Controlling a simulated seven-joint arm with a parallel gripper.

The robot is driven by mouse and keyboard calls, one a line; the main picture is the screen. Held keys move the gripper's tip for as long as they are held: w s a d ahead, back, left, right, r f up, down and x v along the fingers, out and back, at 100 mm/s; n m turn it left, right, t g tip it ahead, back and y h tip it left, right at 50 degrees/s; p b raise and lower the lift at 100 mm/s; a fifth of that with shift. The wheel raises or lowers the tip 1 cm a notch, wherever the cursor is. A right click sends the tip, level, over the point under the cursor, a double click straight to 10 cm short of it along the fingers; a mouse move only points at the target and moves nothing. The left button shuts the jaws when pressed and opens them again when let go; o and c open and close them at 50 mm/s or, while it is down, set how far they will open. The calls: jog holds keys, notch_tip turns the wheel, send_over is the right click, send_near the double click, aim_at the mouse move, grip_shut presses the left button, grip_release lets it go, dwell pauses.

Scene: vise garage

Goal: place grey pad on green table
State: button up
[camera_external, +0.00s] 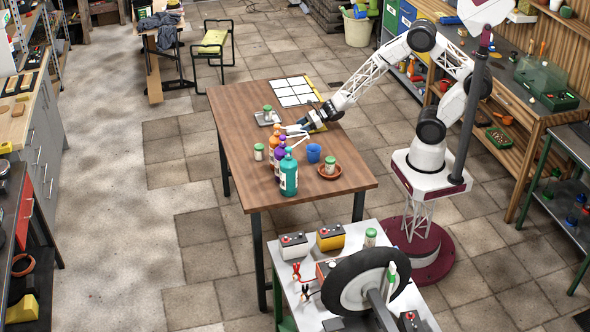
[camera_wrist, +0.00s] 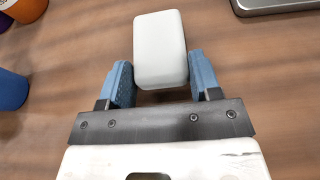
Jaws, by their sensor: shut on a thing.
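My gripper (camera_wrist: 160,74) is shut on a pale grey pad (camera_wrist: 160,45), a block with rounded edges, with a blue finger on each side. In the external view my gripper (camera_external: 290,130) is low over the brown wooden table, behind the bottles; the pad is too small there to make out clearly. No table with a green top shows. A table with a light top (camera_external: 275,258) and a green leg stands at the front. A dark-topped table (camera_external: 572,150) with green framing stands at the right edge. I cannot tell which is the green table.
The front table carries batteries (camera_external: 293,246) and a wheel (camera_external: 350,283). Its left front corner looks clear.

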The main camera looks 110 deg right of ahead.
aim_at(298, 127)
jog(key=shift+f, duration=0.15)
jog(key=o, duration=0.9)
jog(key=shift+r, duration=0.2)
jog(key=shift+s+r, duration=0.15)
jog(key=shift+s, duration=0.25)
jog(key=shift+s+r, duration=0.8)
jog(key=shift+s, duration=0.2)
notch_tip(298, 127, up, 6)
